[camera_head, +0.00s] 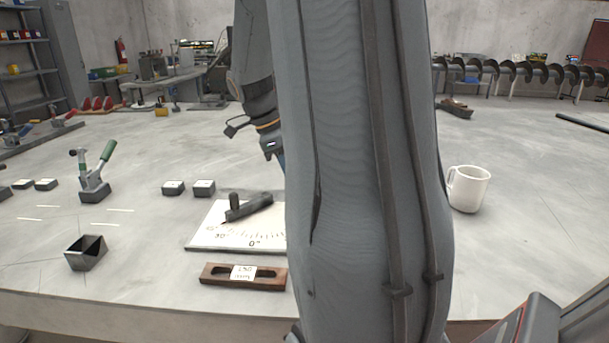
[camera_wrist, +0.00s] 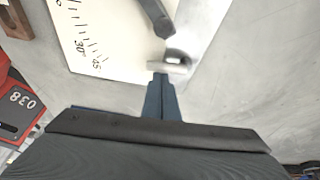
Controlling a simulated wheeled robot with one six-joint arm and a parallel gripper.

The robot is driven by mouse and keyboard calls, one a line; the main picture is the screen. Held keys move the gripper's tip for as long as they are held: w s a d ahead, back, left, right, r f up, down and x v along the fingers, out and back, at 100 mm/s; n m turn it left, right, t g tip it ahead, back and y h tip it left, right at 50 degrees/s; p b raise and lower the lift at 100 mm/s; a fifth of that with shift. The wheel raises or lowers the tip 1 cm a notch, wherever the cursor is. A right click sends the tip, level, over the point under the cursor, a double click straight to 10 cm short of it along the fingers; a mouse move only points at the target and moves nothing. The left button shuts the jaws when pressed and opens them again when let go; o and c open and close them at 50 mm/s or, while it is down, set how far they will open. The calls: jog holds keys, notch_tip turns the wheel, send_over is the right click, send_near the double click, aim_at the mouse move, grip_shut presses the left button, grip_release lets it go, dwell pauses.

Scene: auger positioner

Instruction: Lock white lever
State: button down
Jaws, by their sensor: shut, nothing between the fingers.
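A white angle-scale plate (camera_head: 235,238) lies on the table, left of my arm in the head view; its right part is hidden. A dark bar (camera_head: 248,207) with an upright knob (camera_head: 236,202) sits on it. In the wrist view the plate (camera_wrist: 85,35) and the dark bar (camera_wrist: 155,18) show again. A small whitish piece (camera_wrist: 181,67) with a dark opening, possibly the white lever, is at the plate's edge. My gripper (camera_wrist: 160,78) is shut and empty, its blue fingertips right at this piece; contact is unclear. The head view hides most of my gripper behind my arm.
A wooden block with a label (camera_head: 215,275) lies in front of the plate. A green-handled clamp (camera_head: 95,175), a dark open block (camera_head: 86,252) and small dark blocks (camera_head: 173,188) stand left. A white mug (camera_head: 470,190) stands right of my arm.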

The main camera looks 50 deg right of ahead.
jog(key=shift+w+a, duration=0.1)
jog(key=shift+a, duration=0.05)
dwell(0.6)
jog(key=shift+s+d+r, duration=0.15)
jog(key=shift+s+d, duration=0.1)
jog(key=shift+s+d+r+p, duration=0.15)
jog(key=shift+s+d+p, duration=0.2)
jog(key=shift+s+d, duration=0.2)
jog(key=shift+s+d+r+p, duration=0.15)
jog(key=shift+s+d+p, duration=0.25)
jog(key=shift+s, duration=0.1)
jog(key=shift+d+r, duration=0.1)
jog(key=shift+r, duration=0.7)
jog(key=v, duration=0.8)
jog(key=shift+w, duration=0.2)
jog(key=shift+a, duration=0.25)
